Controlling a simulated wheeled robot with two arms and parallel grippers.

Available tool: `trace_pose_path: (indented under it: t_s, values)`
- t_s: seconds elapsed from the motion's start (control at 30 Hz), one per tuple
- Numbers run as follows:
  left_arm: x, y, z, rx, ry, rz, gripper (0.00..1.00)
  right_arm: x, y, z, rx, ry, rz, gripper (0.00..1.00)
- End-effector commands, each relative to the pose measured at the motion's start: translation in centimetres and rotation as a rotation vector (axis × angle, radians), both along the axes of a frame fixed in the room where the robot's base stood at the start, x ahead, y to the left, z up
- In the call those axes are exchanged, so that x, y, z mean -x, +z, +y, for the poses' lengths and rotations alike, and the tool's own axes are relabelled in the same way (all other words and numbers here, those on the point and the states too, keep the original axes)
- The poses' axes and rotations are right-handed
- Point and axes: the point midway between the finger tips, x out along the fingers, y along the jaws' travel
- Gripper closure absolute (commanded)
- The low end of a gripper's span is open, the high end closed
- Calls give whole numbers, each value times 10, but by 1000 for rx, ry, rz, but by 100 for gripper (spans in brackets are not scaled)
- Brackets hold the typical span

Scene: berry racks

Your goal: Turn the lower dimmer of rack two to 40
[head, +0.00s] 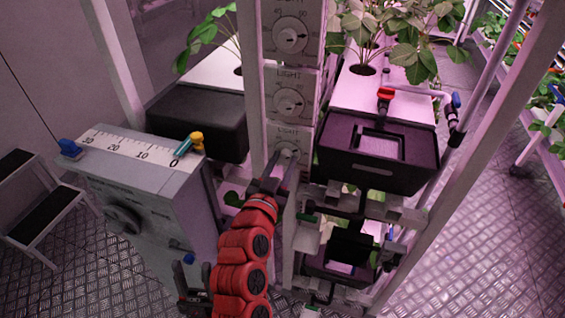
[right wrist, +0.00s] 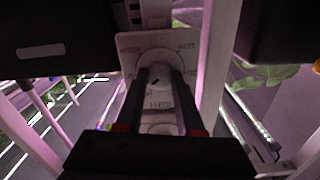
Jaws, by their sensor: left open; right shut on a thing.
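The rack post carries a column of white LIGHT dimmers: an upper one (head: 290,35), a middle one (head: 290,103) and a lowest one (head: 284,143). My right gripper (head: 282,170), on the red arm, reaches up to the lowest dimmer and is shut on its knob. In the right wrist view the two dark fingers hold the round pale knob (right wrist: 160,77) in front of its white plate (right wrist: 128,43). A short dark mark shows on the knob; its setting cannot be read. My left gripper (head: 186,284) is low at the left, dark, open and partly seen.
A grey box (head: 150,185) with a slanted scale, a dial and blue and yellow knobs stands at the left. A black planter (head: 340,172) with a red valve (head: 385,95) is right of the dimmers. A step stool (head: 45,205) stands far left.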

Motion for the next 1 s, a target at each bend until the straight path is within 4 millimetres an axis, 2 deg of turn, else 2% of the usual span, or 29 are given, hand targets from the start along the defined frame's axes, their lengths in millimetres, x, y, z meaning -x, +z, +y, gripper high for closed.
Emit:
trace_pose_path:
  t_s: [0.47,0.67,1.0]
  values:
    - [0,2,0,0,0,0,50,0,1,1,49,2,15,100]
    - [0,7,0,0,0,0,50,0,1,1,162,1,54,100]
    - [0,21,0,0,0,0,50,0,3,1,459,1,146,100]
